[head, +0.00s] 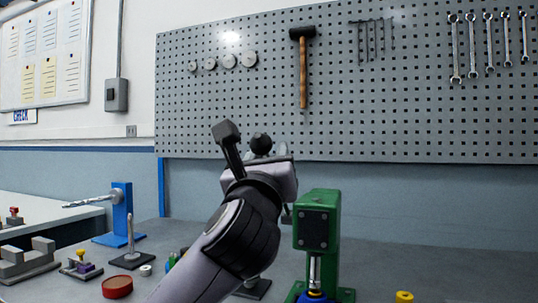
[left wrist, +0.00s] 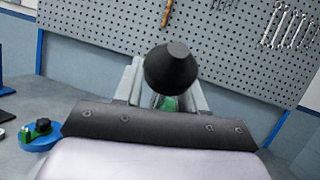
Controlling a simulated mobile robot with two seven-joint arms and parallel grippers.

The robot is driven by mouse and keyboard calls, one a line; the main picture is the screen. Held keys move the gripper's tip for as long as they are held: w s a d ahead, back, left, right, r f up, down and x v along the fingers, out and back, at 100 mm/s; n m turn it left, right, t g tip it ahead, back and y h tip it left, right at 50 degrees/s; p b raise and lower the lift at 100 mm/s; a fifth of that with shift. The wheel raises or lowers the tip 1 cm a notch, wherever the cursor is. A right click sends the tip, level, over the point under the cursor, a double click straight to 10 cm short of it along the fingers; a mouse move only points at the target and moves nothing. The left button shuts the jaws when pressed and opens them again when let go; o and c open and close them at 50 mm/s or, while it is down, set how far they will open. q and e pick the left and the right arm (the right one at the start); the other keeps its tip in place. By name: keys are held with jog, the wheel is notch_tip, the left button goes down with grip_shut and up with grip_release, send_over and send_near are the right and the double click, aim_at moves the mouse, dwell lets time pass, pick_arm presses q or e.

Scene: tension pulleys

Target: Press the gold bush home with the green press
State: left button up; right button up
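The green press (head: 318,222) stands on the bench right of centre, its metal ram (head: 315,268) pointing down over a blue piece (head: 315,296) cut by the lower edge. A small yellow-gold ring (head: 404,296) lies on the bench to the right. My left gripper (head: 284,155) is raised left of the press top. A black knob (head: 261,143) is at its fingers. In the left wrist view, the knob (left wrist: 180,68) covers the space between the separated fingers; contact is hidden. My right gripper is not in view.
To the left stand a blue stand (head: 122,208) with a grey rod, a spike on a dark base (head: 131,250), a red round piece (head: 117,287) and a grey block (head: 27,260). A pegboard (head: 400,110) with tools is behind. The bench right of the press is mostly clear.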

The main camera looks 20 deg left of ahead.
pick_arm(q)
jog(key=shift+w, duration=0.2)
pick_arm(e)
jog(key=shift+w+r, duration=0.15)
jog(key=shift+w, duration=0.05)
pick_arm(q)
grip_shut()
jog(key=s+f+n+t+y+b, duration=0.1)
jog(key=s+f+t+b, duration=0.3)
jog(key=b, duration=0.5)
jog(key=shift+f+n+y, duration=0.4)
jog(key=shift+f+y, duration=0.1)
jog(key=shift+f, duration=0.15)
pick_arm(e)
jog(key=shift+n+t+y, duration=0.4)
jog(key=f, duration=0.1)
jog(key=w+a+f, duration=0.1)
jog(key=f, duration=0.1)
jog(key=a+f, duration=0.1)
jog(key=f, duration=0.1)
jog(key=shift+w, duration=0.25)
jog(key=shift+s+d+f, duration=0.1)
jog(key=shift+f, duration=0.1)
